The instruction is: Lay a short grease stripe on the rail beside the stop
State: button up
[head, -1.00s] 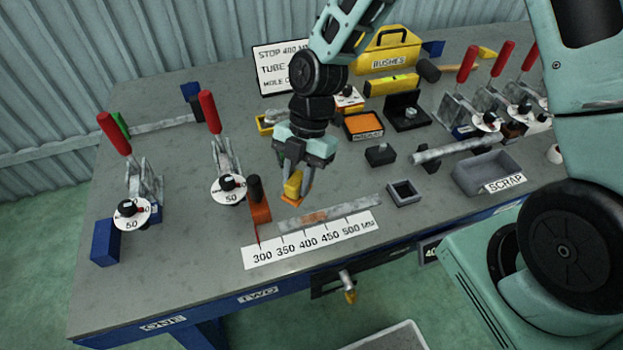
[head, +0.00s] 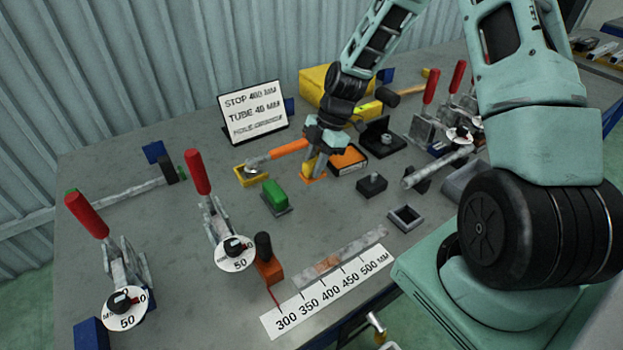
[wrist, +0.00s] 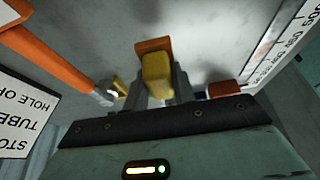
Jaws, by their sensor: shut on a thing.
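My gripper (head: 313,163) is shut on a yellow block with an orange pad (head: 311,179). It holds this at the back of the bench, beside the orange-topped black tray (head: 348,159). The yellow block (wrist: 157,75) also shows between the fingers in the wrist view. The flat grey rail (head: 362,245) lies behind the white millimetre scale (head: 335,289), apart from my gripper. An orange-brown smear (head: 327,263) is on the rail. The orange stop (head: 268,270) with a black knob stands at the rail's left end, its red pointer near 300.
An orange-handled tool (head: 288,150) rests by a yellow tray (head: 246,180). A green block (head: 274,194), a black block (head: 371,185) and an open square box (head: 405,217) stand between gripper and rail. Red-handled clamps (head: 198,172) are left. A sign (head: 253,112) reads STOP 400 MM.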

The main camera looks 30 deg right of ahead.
jog(key=shift+f+p, duration=0.3)
jog(key=shift+f, duration=2.2)
jog(key=shift+f, duration=0.1)
jog(key=o, duration=0.9)
jog(key=shift+o, duration=0.2)
